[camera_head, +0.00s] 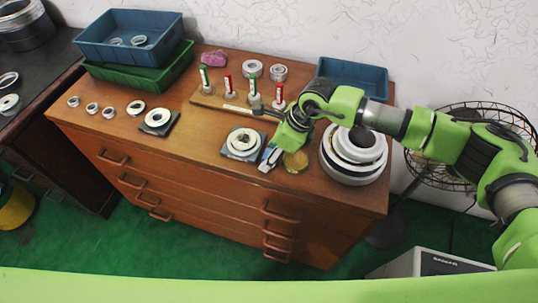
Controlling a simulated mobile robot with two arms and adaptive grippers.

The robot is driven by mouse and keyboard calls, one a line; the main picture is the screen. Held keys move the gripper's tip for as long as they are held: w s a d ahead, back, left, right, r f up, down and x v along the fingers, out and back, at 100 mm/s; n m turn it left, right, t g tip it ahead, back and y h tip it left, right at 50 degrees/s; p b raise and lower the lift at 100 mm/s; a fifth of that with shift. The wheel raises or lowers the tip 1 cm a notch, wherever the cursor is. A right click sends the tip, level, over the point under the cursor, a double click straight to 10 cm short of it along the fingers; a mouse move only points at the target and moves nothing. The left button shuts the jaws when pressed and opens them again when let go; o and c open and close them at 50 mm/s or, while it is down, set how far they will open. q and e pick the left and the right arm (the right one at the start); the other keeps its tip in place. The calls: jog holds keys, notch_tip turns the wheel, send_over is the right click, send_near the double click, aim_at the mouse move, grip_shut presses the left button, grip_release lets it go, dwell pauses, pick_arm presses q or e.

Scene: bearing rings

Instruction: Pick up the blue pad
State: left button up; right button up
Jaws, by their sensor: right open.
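A dark blue-grey square pad (229,151) lies on the wooden cabinet top with pale bearing rings (243,140) stacked on it. A second, blacker square pad (172,128) lies further left under another ring (157,118). I cannot clearly tell which one is the blue pad; the one near the gripper looks bluer. My right gripper (269,159) points down just right of the blue-grey pad, open, its fingertips close to the pad's right edge. A small blue patch shows at the fingers, and I cannot tell what it belongs to. My left gripper is out of view.
A large stack of rings (353,157) and a brass disc (295,162) stand close right of the gripper. Behind are upright markers (228,86) in a wooden holder, a blue bin (352,75) and stacked bins (128,36). Several small rings (92,108) lie left.

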jog(key=c, duration=1.2)
jog(key=shift+r, duration=0.1)
jog(key=shift+r+b, duration=0.25)
jog(key=shift+b, duration=0.05)
notch_tip(320, 180, up, 2)
jog(key=shift+r+b, duration=0.1)
jog(key=shift+b, duration=0.5)
jog(key=s+a+r+b, duration=0.1)
jog(key=s+r, duration=0.2)
jog(key=s, duration=0.1)
jog(key=s+a+r+b, duration=0.1)
jog(key=s+a+r, duration=0.1)
jog(key=s+r, duration=0.1)
jog(key=s+a+r+b, duration=0.2)
jog(key=s+r, duration=0.2)
jog(key=s, duration=0.2)
jog(key=shift+a+r, duration=0.1)
jog(key=shift+a, duration=0.1)
